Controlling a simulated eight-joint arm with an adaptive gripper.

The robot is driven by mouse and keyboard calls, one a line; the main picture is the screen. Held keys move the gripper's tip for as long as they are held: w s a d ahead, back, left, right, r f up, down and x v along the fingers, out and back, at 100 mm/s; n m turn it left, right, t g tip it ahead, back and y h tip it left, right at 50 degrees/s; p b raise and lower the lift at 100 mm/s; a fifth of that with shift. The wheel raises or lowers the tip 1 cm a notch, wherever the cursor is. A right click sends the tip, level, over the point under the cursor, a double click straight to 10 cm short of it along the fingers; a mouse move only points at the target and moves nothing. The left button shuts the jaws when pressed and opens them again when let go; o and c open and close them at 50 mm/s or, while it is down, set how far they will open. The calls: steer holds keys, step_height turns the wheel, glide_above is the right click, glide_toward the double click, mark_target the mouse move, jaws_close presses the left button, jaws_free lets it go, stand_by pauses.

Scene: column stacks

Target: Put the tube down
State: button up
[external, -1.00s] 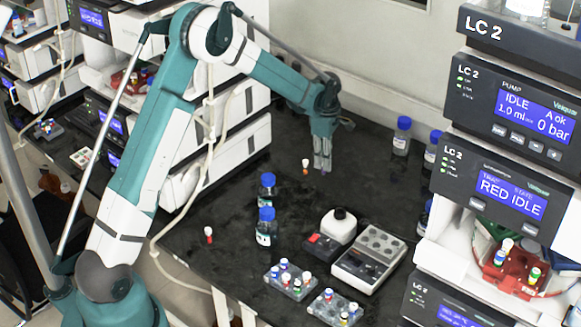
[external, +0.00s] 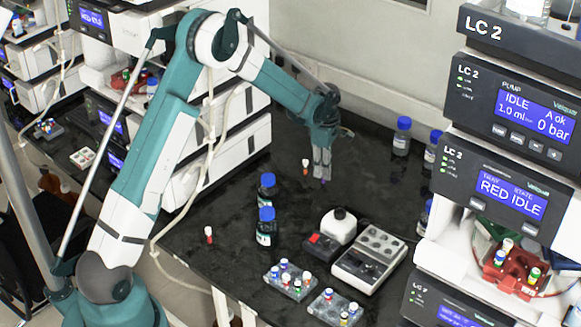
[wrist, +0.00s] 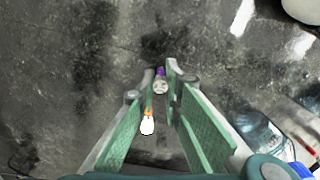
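My gripper (external: 322,176) points down just above or at the black bench top, right of the white-and-orange tube. In the wrist view my gripper (wrist: 161,80) has its fingertips close together around a small pale tube (wrist: 161,87) with a purple end (wrist: 161,72). In the external view only a purple spot (external: 323,181) of the tube shows below the fingertips. I cannot tell whether it touches the bench. A white-and-orange tube (external: 305,166) stands on the bench close by, and it also shows in the wrist view (wrist: 147,125).
Blue-capped bottles (external: 266,228) stand front left, others (external: 402,136) back right. A red-and-white tube (external: 209,235) stands left.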

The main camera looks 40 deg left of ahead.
steer(key=shift+f, duration=0.15)
steer(key=o, duration=0.6)
step_height(320, 180, up, 12)
steer(key=shift+r+p, duration=0.2)
steer(key=shift+p, duration=0.55)
steer(key=shift+r, duration=0.1)
stand_by(0.5)
